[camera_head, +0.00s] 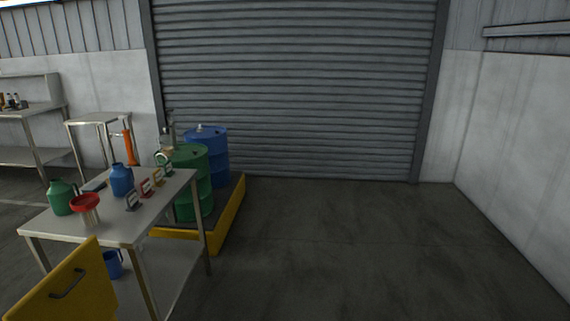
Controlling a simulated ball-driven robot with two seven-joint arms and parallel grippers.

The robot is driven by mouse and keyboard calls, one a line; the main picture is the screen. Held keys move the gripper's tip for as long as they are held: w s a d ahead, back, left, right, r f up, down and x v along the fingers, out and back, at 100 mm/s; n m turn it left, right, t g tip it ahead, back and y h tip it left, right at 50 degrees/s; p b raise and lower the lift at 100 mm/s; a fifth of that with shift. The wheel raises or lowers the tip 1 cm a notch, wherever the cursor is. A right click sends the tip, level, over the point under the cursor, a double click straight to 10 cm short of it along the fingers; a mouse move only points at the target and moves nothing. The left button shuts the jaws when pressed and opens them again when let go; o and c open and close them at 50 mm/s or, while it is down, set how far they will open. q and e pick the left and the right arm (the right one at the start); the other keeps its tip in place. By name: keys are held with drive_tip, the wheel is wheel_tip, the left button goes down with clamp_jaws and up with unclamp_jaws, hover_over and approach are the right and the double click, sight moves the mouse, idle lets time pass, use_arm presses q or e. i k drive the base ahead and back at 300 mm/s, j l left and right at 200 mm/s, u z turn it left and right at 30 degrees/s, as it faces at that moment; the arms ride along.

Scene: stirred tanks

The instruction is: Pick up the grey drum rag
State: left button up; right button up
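I cannot make out a grey drum rag for certain in this view. A green drum (191,200) and a blue drum (213,160) stand on a yellow-edged pallet (231,215) left of centre. No cloth shows clearly on the drum tops. A small dark flat item (93,185) lies at the back left of the metal table (120,228), too small to identify. Neither of my grippers is in view.
On the table are a green jug (62,197), a blue jug (121,180), a red funnel (86,203) and several small coloured tags. A yellow panel (65,292) with a handle stands at the front left. The floor right of the pallet is clear up to the shutter (300,85).

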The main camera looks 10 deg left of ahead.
sight(95, 186)
drive_tip(key=i+u, duration=0.15)
drive_tip(key=i, duration=0.4)
drive_tip(key=i+l+u, duration=0.15)
drive_tip(key=i, duration=0.35)
drive_tip(key=i+l+u, duration=0.15)
drive_tip(key=i, duration=0.35)
drive_tip(key=l, duration=0.1)
